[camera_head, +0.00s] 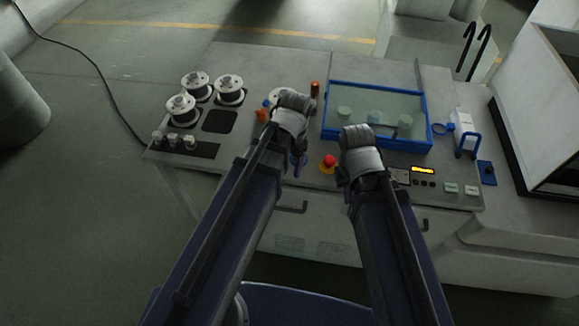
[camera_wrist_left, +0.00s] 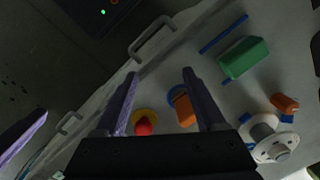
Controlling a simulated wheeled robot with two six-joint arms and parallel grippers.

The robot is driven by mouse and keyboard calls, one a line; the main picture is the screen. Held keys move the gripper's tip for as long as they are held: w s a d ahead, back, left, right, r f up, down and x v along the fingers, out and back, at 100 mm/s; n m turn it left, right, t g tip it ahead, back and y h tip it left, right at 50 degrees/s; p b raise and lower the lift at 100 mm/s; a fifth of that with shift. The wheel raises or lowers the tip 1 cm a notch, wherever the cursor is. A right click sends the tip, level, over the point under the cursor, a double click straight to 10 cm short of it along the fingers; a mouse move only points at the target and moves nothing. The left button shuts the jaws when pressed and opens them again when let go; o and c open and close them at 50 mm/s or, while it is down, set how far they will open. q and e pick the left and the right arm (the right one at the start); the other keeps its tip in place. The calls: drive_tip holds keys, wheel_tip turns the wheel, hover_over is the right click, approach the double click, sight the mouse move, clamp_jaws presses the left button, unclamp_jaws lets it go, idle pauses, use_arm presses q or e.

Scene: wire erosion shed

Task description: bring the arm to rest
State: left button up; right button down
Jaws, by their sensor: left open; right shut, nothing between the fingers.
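My left arm reaches over the grey machine bench (camera_head: 240,58). Its gripper (camera_head: 299,163) is mostly hidden behind the wrist in the head view. In the left wrist view my left gripper (camera_wrist_left: 160,73) is open, fingers apart, with no object gripped. An orange piece (camera_wrist_left: 183,108) and a red button (camera_wrist_left: 143,127) on a yellow base show beyond the fingers. My right gripper (camera_head: 343,178) points down at the bench front, just right of the red button (camera_head: 329,161). It is shut and empty, partly hidden by its wrist.
A blue-framed clear cover (camera_head: 428,108) lies right of centre. White spools (camera_head: 181,108) stand at the left. A green block (camera_wrist_left: 243,57) shows in the left wrist view. A dark-framed cabinet (camera_head: 540,85) stands at the right. Floor is open on the left.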

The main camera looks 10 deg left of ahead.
use_arm(q)
drive_tip(key=shift+s+d, duration=0.2)
drive_tip(key=shift+s, duration=0.05)
idle(0.4)
drive_tip(key=s+d+f+n+b, duration=0.1)
drive_tip(key=s+d+n, duration=0.2)
drive_tip(key=s+d, duration=0.2)
drive_tip(key=shift+s+d+f+b, duration=0.4)
drive_tip(key=shift+s, duration=0.4)
